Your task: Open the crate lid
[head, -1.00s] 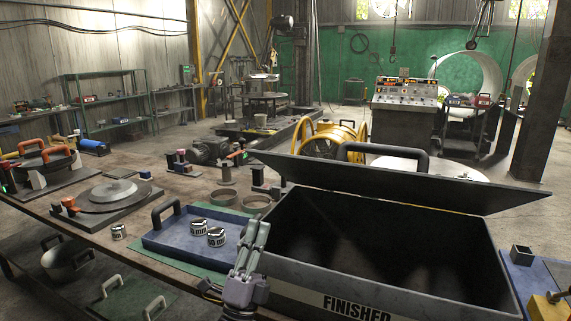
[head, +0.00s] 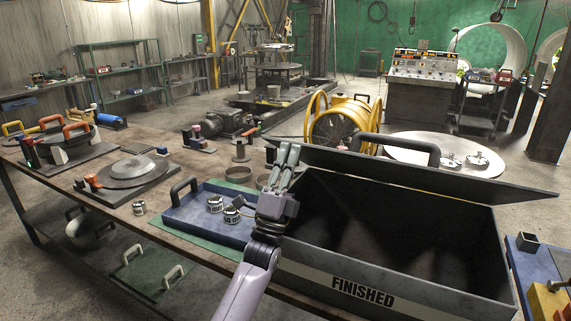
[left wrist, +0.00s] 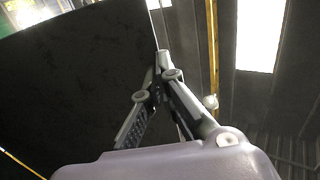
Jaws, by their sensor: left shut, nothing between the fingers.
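The dark grey crate (head: 365,292), marked FINISHED, stands at the front right of the table in the head view. Its lid (head: 480,186) stands raised at the back, tilted, with the inside of the crate open to view. A black handle (head: 430,150) shows above the lid. My left gripper (head: 289,158) is shut and empty at the crate's left side, its fingertips upward near the lid's left end. In the left wrist view the shut fingers (left wrist: 158,75) are beside a large dark panel (left wrist: 75,75), likely the lid. Contact cannot be told. My right gripper is out of view.
A turntable-like disc (head: 133,170) lies farther left. A blue board (head: 520,262) with a yellow block is at the right. A yellow reel (head: 340,125) stands behind the table.

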